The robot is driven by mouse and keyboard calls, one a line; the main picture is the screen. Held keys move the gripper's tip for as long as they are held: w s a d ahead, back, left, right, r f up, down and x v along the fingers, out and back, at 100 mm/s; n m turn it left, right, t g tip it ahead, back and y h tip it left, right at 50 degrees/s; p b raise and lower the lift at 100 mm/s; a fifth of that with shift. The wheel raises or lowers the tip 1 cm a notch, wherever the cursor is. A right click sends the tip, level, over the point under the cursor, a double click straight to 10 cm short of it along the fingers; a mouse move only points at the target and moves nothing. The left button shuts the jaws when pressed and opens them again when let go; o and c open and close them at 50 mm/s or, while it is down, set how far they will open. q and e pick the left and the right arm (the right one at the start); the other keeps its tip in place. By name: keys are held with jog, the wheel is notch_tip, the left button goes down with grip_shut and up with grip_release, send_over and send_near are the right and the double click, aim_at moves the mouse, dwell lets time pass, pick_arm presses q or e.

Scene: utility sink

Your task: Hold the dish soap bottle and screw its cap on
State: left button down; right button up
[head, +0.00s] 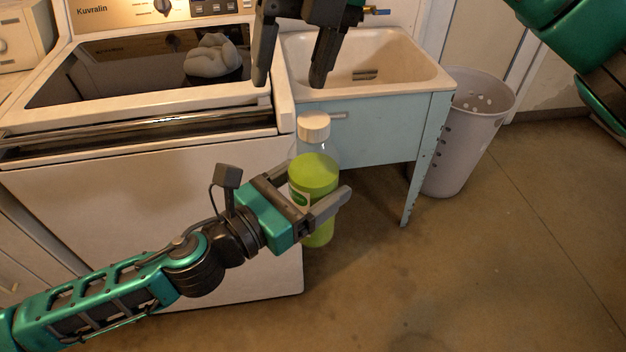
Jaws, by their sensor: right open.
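The dish soap bottle (315,176) is clear with green liquid and stands upright in the air in front of the sink. My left gripper (333,193) is shut around its middle, with fingers on both sides. A pale, wood-coloured cap (313,126) sits on the bottle's mouth; I cannot tell how tightly it is threaded. My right gripper (291,80) is open and empty, pointing down above the cap and apart from it. Part of the bottle's lower half is hidden behind the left gripper.
A washing machine (150,200) with a grey cloth bundle (212,58) on top stands at left. A utility sink (425,75) with a blue front is behind the bottle. A grey perforated basket (466,135) stands at right. The floor at lower right is clear.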

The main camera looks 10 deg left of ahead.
aim_at(314, 119)
jog(key=d+r+n+h, duration=0.1)
jog(key=s+d+r+n+h, duration=0.1)
jog(key=h, duration=0.1)
jog(key=shift+s+d+r, duration=0.2)
jog(key=shift+d+r, duration=0.1)
jog(key=shift+r, duration=0.05)
jog(key=shift+f, duration=4)
jog(key=shift+c, duration=0.4)
